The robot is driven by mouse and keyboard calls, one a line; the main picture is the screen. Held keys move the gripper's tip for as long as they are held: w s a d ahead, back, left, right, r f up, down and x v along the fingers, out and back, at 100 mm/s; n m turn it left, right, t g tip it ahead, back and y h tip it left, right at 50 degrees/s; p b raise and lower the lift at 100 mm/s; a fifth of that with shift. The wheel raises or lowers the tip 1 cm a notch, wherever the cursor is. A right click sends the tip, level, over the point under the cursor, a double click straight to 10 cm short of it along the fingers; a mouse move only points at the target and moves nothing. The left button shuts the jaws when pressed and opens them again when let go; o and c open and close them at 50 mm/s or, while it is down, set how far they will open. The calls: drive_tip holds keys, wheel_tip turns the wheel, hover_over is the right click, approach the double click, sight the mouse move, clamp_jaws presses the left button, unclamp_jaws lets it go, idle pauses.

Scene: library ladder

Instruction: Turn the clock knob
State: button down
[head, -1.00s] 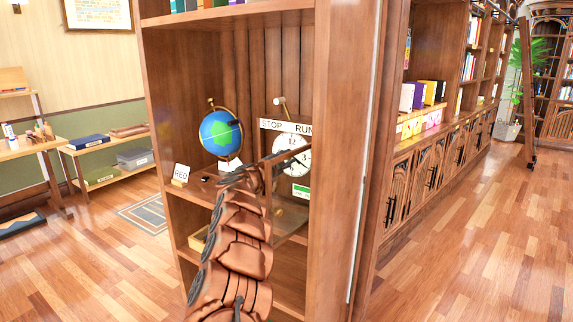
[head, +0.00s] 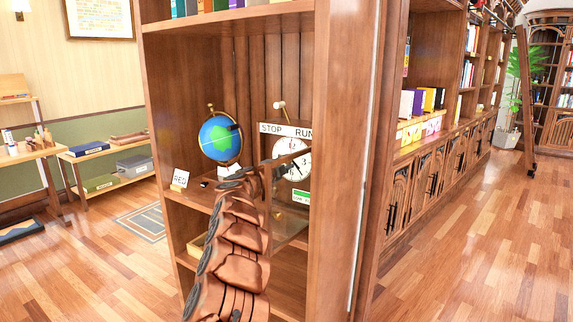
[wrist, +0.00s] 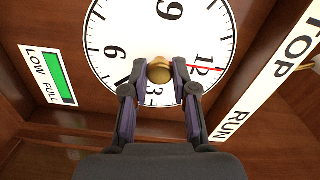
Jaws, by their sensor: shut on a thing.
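The white clock face (wrist: 112,35) with black numerals and a red hand fills the top of the wrist view. It also shows inside the bookcase in the head view (head: 283,150), partly hidden by my arm. The brass clock knob (wrist: 160,70) stands out from the face. My gripper (wrist: 160,84) is shut on the knob, with one dark finger on each side of it. In the head view my arm hides the fingertips and the knob.
A STOP/RUN sign (head: 286,130) sits above the clock, and a LOW/FULL gauge (wrist: 50,76) is beside it. The bookcase side panel (head: 338,160) is close on the right.

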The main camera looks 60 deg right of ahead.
drive_tip(key=c, duration=0.9)
unclamp_jaws()
drive_tip(key=shift+c, duration=0.2)
drive_tip(key=shift+a, duration=0.15)
drive_tip(key=a, duration=1.1)
drive_tip(key=shift+s+a, duration=0.3)
drive_tip(key=shift+a, duration=0.05)
